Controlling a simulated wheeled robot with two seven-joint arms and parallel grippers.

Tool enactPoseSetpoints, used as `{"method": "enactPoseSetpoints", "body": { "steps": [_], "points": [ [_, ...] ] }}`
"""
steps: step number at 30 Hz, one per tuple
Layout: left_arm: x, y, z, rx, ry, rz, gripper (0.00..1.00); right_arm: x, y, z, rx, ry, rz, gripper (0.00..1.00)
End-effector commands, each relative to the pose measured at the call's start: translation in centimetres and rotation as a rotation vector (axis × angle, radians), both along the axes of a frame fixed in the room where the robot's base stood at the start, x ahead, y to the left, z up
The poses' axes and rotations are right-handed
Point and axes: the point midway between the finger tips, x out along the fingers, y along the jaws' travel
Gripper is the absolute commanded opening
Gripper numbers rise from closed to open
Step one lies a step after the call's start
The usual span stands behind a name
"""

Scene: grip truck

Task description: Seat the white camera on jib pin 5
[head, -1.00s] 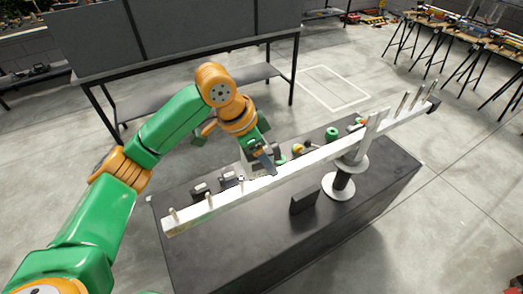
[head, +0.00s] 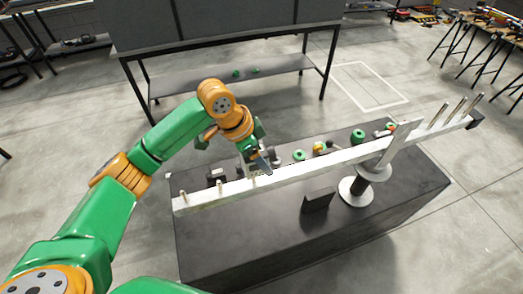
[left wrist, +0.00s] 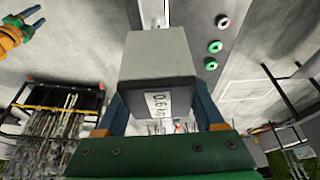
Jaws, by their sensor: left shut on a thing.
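The jib is a long white beam (head: 310,168) with upright pins, on a pedestal (head: 358,188) on a dark bench. Pins (head: 220,186) stand along its left half, and taller pins (head: 458,108) at its right end. My left gripper (head: 258,160) is over the beam's left half, by a pin. In the left wrist view the left gripper (left wrist: 164,115) is shut on a pale grey-white block, apparently the white camera (left wrist: 158,58), with a weight label. Its underside and any contact with a pin are hidden. My right gripper (left wrist: 33,18) shows small in that view, apparently open and empty.
A dark box (head: 318,200) stands in front of the beam. A dark panel rack (head: 230,30) is behind.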

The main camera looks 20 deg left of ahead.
Motion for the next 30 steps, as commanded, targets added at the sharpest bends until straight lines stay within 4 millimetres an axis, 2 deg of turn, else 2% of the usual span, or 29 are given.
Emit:
{"method": "enactPoseSetpoints", "body": {
  "steps": [21,30],
  "points": [
    [0.0,0.0,-4.7,-0.001,-0.002,-0.001,0.4,0.1,-0.3,-0.9,-0.005,-0.003,0.001,0.5],
    [0.0,0.0,-5.6,-0.001,-0.002,-0.001,0.4,0.2,-0.3,-1.1,-0.005,-0.003,0.001,0.5]
  ]
}}
